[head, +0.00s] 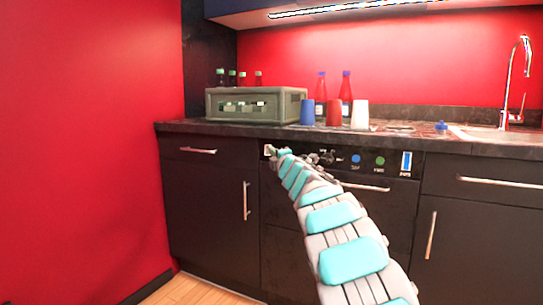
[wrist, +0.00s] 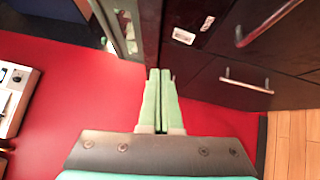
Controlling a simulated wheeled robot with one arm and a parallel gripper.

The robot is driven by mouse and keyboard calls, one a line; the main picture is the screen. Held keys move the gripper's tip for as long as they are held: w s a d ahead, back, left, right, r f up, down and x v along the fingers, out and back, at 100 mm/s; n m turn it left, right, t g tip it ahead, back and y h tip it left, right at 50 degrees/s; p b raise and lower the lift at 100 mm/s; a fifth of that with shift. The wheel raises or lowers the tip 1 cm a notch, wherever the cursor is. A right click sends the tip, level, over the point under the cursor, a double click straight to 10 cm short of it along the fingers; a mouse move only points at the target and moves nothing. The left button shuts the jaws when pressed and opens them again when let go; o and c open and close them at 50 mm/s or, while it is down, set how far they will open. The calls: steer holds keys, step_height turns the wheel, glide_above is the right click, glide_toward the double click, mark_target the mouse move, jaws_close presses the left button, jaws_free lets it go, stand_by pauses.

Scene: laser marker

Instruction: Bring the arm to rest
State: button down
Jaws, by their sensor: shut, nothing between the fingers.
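My arm stretches from the lower right of the head view towards the front edge of the counter. My gripper (wrist: 159,75) shows clearly in the wrist view, with its two pale green fingers pressed together and nothing between them. In the head view the end of the arm is small, in front of the dark front panel below the counter, and the fingers are hard to make out there. I cannot tell whether the arm touches the panel.
A dark counter (head: 395,134) carries a grey-green box (head: 247,106), a blue cup (head: 307,112), a red cup (head: 334,113), a white cup (head: 360,115) and several bottles. A sink with a tap (head: 514,85) is at right. Drawer handles (head: 198,151) stick out below.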

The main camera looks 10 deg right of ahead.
steer(key=shift+s+d, duration=0.1)
steer(key=shift+s, duration=0.05)
steer(key=s+d+m+g+h+p, duration=0.2)
steer(key=s+d+m+g+h, duration=0.1)
steer(key=s+d+m+h, duration=0.55)
steer(key=s+d+f+m+g+p, duration=0.1)
steer(key=s+d+f+m+g, duration=0.3)
steer(key=s, duration=0.5)
steer(key=s+d+f+m+g+p, duration=0.1)
steer(key=s+d+f+m+g, duration=0.1)
steer(key=s+f+m, duration=0.5)
steer(key=s+a+f+g+y+p, duration=0.1)
steer(key=s+a+f+g, duration=0.3)
steer(key=s, duration=1.1)
steer(key=s+a+f+m+g+y+p, duration=0.1)
steer(key=s+a+f+g, duration=0.3)
steer(key=s, duration=1.1)
steer(key=s+a+f+g+y+p, duration=0.1)
steer(key=s+a+f+g+y, duration=0.2)
steer(key=s+a+f, duration=0.4)
steer(key=s, duration=0.9)
steer(key=shift+a+m+g, duration=0.35)
steer(key=shift+g, duration=0.05)
steer(key=shift+y, duration=0.25)
